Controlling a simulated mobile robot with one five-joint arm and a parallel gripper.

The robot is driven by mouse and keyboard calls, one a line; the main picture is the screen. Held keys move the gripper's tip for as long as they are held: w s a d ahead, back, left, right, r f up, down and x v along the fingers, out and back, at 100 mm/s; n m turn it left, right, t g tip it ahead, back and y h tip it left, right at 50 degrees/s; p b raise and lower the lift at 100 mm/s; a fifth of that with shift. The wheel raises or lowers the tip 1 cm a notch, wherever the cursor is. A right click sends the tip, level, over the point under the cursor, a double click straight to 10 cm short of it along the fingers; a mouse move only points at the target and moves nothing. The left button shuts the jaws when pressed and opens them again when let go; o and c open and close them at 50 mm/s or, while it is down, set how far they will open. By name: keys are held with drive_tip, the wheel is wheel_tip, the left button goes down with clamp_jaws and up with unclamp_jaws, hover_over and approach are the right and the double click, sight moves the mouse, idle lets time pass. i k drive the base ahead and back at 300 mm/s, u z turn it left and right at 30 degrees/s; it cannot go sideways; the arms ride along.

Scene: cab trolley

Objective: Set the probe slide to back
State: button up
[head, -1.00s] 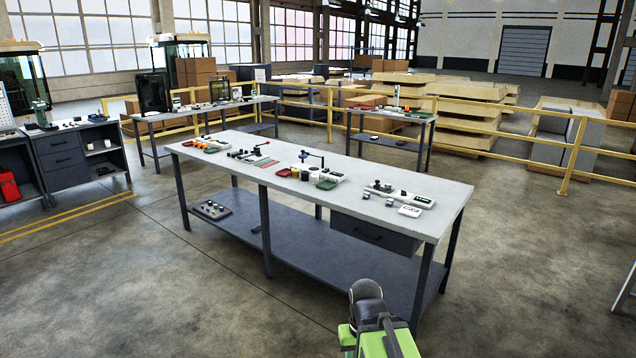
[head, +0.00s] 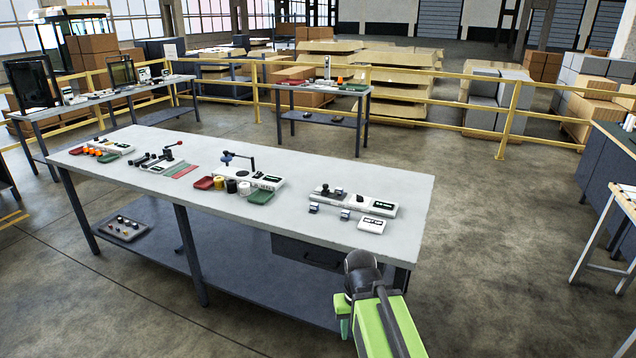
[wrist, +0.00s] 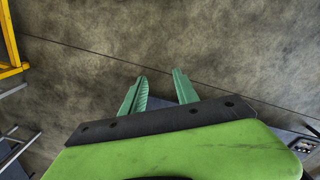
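A long white device (head: 353,200) with a black knob and a dark display lies at the right end of the grey workbench (head: 400,225). It may carry the probe slide, but the slide's position is too small to tell. Small grey blocks (head: 345,214) and a white card-like plate (head: 372,225) lie in front of it. My gripper (wrist: 160,73) shows in the wrist view with its two green fingers apart and nothing between them, over bare floor. In the head view my arm is in front of the workbench's near right corner, apart from the device.
Further left on the workbench are a white device with a crank arm (head: 240,176), a red tray (head: 204,183), a green tray (head: 260,196) and small parts. A drawer (head: 310,252) hangs under the top. Floor is open at the right, before another bench (head: 610,150).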

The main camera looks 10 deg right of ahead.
sight(325, 192)
drive_tip(key=z, duration=0.1)
drive_tip(key=i, duration=1.05)
drive_tip(key=u, duration=0.85)
drive_tip(key=i, duration=0.95)
drive_tip(key=u, duration=0.65)
